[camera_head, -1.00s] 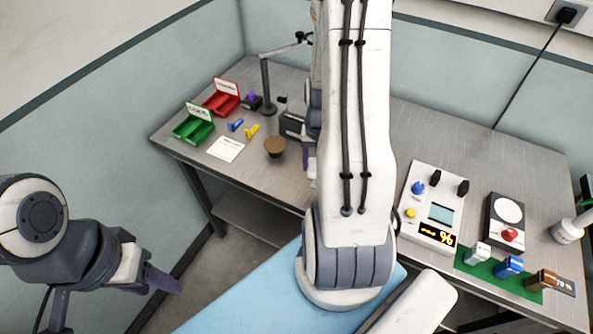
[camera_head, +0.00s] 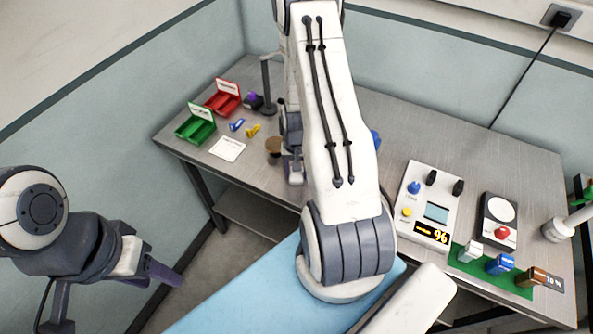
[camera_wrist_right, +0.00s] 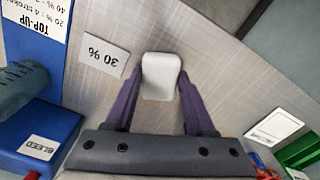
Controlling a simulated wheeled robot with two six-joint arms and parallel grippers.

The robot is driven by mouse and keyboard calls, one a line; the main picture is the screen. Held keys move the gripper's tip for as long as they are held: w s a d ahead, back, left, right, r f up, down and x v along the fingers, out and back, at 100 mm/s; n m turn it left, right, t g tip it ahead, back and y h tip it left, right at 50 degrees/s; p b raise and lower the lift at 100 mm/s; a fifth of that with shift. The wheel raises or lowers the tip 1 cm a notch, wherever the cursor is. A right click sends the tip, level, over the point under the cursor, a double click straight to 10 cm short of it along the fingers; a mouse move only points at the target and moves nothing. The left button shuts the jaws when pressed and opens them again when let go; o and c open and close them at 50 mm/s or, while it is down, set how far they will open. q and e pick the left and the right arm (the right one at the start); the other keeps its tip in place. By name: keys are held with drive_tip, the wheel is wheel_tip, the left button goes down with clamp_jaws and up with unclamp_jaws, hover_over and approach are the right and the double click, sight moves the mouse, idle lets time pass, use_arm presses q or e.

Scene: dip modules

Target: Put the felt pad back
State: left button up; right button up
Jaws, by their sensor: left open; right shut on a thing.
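A white pad-like block with rounded corners (camera_wrist_right: 162,76) sits between the purple fingertips of my right gripper (camera_wrist_right: 161,88) in the right wrist view. I take it to be the felt pad; the gripper is shut on it, above the metal table. My left gripper (camera_head: 163,272) is open and empty, off the table at the lower left.
A "30 %" label (camera_wrist_right: 104,57) lies beside the pad. A blue block (camera_wrist_right: 45,135) with a "BLEED" label is at left. A brown round object (camera_head: 273,145), green bin (camera_head: 196,128) and red bin (camera_head: 223,102) stand at the table's left; a control box (camera_head: 427,205) stands right.

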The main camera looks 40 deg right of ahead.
drive_tip(key=shift+f, duration=0.1)
drive_tip(key=shift+f, duration=0.15)
drive_tip(key=o, duration=1.3)
drive_tip(key=shift+r, duration=0.2)
